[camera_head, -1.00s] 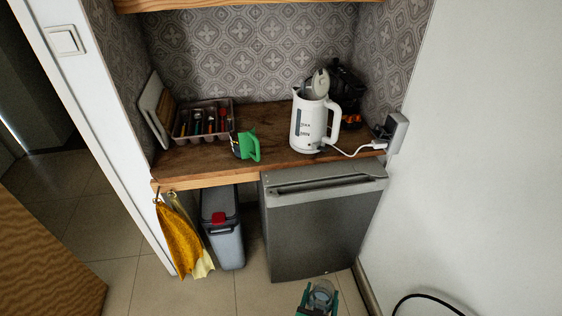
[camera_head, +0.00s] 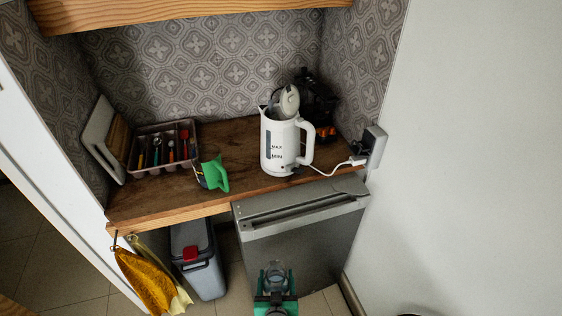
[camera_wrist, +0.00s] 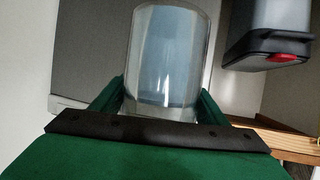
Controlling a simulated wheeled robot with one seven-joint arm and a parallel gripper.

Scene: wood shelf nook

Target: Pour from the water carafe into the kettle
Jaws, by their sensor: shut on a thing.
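The white kettle (camera_head: 280,142) stands upright on the wooden counter, its lid raised open and its handle to the right. My gripper (camera_head: 275,286) is low in front of the grey fridge, below the counter and apart from the kettle. It is shut on the clear glass carafe (camera_head: 277,269). In the wrist view the carafe (camera_wrist: 168,58) sits between the green fingers of my gripper (camera_wrist: 165,100). It looks transparent, and I cannot tell how much water is in it.
A cutlery tray (camera_head: 165,148) and a green-handled object (camera_head: 213,174) stand on the counter (camera_head: 150,200) left of the kettle. A dark appliance (camera_head: 318,105) is behind it. A white cord runs to the wall socket (camera_head: 372,143). A fridge (camera_head: 305,230) and bin (camera_head: 198,262) are below. A wooden shelf (camera_head: 180,12) overhangs.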

